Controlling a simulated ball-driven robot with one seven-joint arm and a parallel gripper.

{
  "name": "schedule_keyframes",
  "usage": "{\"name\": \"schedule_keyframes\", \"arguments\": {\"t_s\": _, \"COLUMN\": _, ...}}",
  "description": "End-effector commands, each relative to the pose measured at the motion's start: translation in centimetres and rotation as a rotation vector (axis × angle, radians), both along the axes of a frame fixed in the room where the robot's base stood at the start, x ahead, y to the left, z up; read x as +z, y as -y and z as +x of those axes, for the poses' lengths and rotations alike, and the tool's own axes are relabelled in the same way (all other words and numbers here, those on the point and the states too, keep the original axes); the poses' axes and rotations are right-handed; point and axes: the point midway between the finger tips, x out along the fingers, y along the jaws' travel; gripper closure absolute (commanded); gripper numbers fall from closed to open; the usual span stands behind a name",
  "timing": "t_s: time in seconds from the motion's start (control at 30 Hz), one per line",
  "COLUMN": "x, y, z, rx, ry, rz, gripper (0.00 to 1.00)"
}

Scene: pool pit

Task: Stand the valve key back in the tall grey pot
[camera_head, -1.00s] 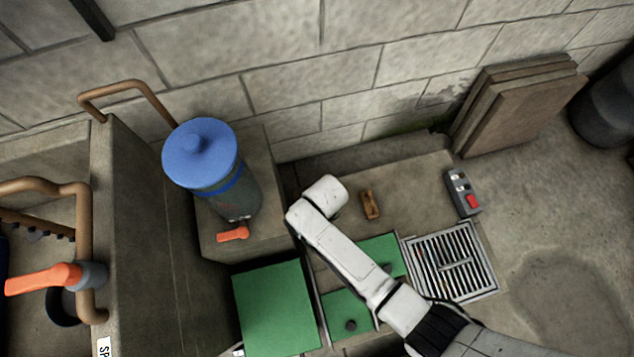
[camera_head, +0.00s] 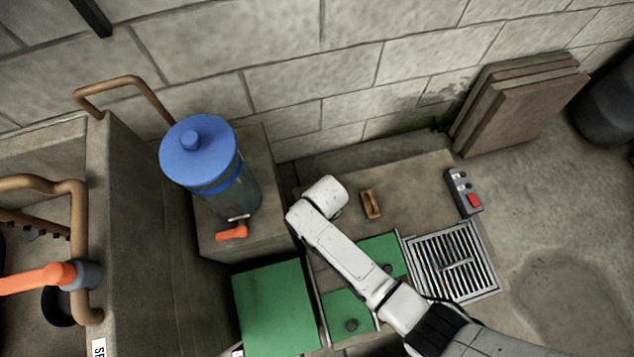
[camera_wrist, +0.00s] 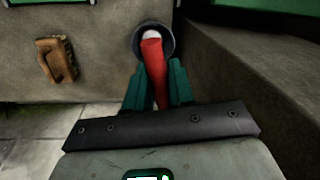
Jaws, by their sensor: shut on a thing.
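In the wrist view my gripper (camera_wrist: 159,82) has its two teal fingers closed around a red bar, which I take to be the valve key (camera_wrist: 152,52). The key points away from the gripper, and its far end is pale. That end lies over or inside the round mouth of the grey pot (camera_wrist: 138,42); I cannot tell how deep. The pot stands by the concrete step. In the head view my white arm hides the gripper, the key and the pot.
A brown wooden brush-like block (camera_head: 371,203) lies on the ledge, left of the pot in the wrist view (camera_wrist: 57,60). Green panels (camera_head: 275,308), a metal grate (camera_head: 453,262), a grey box with a red button (camera_head: 463,192) and a blue-lidded canister (camera_head: 200,160) stand around.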

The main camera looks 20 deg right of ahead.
Motion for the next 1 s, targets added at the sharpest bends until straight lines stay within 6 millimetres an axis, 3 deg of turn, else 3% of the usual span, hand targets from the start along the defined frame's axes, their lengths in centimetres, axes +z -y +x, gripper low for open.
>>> {"name": "schedule_keyframes", "arguments": {"t_s": 0.67, "x": -0.96, "y": -0.01, "z": 0.04, "rx": 0.000, "ry": 0.000, "rz": 0.000, "gripper": 1.00}}
{"name": "schedule_keyframes", "arguments": {"t_s": 0.7, "x": -0.96, "y": -0.01, "z": 0.04, "rx": 0.000, "ry": 0.000, "rz": 0.000, "gripper": 0.76}}
{"name": "schedule_keyframes", "arguments": {"t_s": 1.0, "x": -0.93, "y": 0.00, "z": 0.01, "rx": 0.000, "ry": 0.000, "rz": 0.000, "gripper": 0.47}}
